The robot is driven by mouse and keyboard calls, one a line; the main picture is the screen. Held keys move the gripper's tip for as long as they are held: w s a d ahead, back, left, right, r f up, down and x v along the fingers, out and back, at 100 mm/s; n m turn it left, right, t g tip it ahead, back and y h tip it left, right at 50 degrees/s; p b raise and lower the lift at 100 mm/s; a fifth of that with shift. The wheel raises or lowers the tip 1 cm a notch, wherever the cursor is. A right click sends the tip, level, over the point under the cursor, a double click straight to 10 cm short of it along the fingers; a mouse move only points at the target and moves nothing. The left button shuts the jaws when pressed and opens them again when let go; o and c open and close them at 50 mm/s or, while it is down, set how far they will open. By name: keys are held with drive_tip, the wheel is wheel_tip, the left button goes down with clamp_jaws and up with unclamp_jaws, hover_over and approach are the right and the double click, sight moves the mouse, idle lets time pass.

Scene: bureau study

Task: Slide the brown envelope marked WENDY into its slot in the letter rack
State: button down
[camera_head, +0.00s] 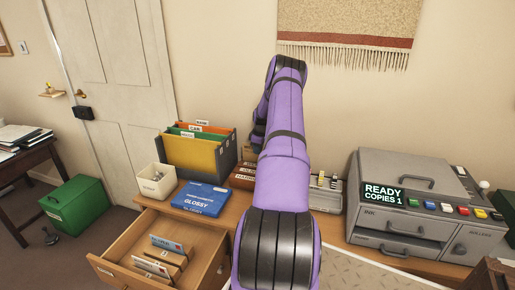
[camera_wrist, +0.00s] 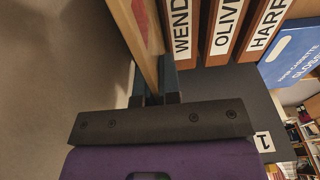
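My gripper (camera_wrist: 155,92) is shut on a tan-brown envelope (camera_wrist: 138,35), seen nearly edge-on in the wrist view. A reddish patch shows on its face; no name is readable on it. The letter rack shows in the wrist view as brown slot fronts with white labels: WENDY (camera_wrist: 181,28), OLIVE (camera_wrist: 226,30) and HARRY (camera_wrist: 266,25), each partly cut off. The envelope is just left of the WENDY slot front; I cannot tell whether it touches the rack. In the head view my purple arm hides the gripper and envelope, and part of the brown rack (camera_head: 243,178).
A blue GLOSSY box (camera_head: 201,198) and a file holder (camera_head: 197,152) stand left of the rack. An open drawer (camera_head: 130,272) holding cards juts out in front. A small tray (camera_head: 326,196) and a grey copier (camera_head: 395,240) stand right of my arm.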

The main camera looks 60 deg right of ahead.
drive_tip(key=shift+f, duration=1.05)
drive_tip(key=shift+f, duration=0.9)
idle(0.4)
drive_tip(key=c, duration=1.2)
unclamp_jaws()
drive_tip(key=shift+c, duration=0.2)
drive_tip(key=r, duration=0.3)
drive_tip(key=s+r, duration=0.1)
drive_tip(key=r, duration=0.6)
drive_tip(key=shift+s+d+r, duration=0.15)
drive_tip(key=shift+r, duration=0.25)
